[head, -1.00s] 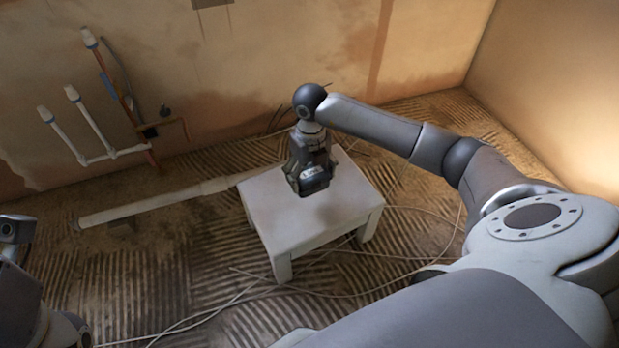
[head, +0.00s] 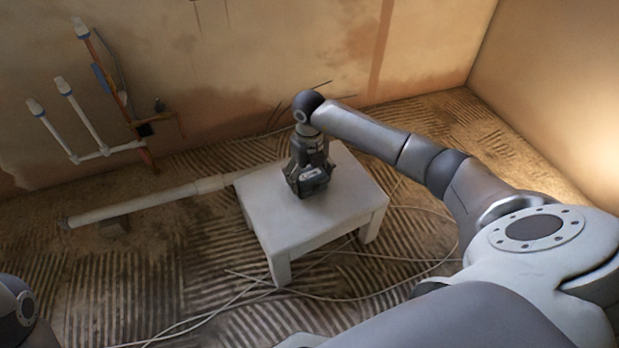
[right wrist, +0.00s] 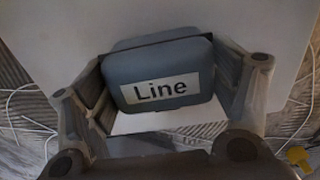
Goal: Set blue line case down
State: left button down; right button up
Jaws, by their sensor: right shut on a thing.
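The blue line case (right wrist: 160,65) is a blue-grey rounded box with a white label reading "Line". In the right wrist view it sits between both fingers of my right gripper (right wrist: 165,95), which is shut on it. In the head view the case (head: 313,182) shows under my right gripper (head: 308,178), over the middle of a small white table (head: 345,205). Whether the case touches the tabletop is hard to tell. A part of my left arm (head: 15,305) shows at the lower left; its gripper is out of view.
A long pale pipe (head: 140,205) lies on the ridged floor left of the table. Loose cables (head: 330,297) run around the table legs. Upright pipes (head: 85,125) stand at the left wall. The tabletop around the gripper is bare.

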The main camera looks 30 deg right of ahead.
jog(key=shift+f, duration=0.1)
jog(key=o, duration=1.1)
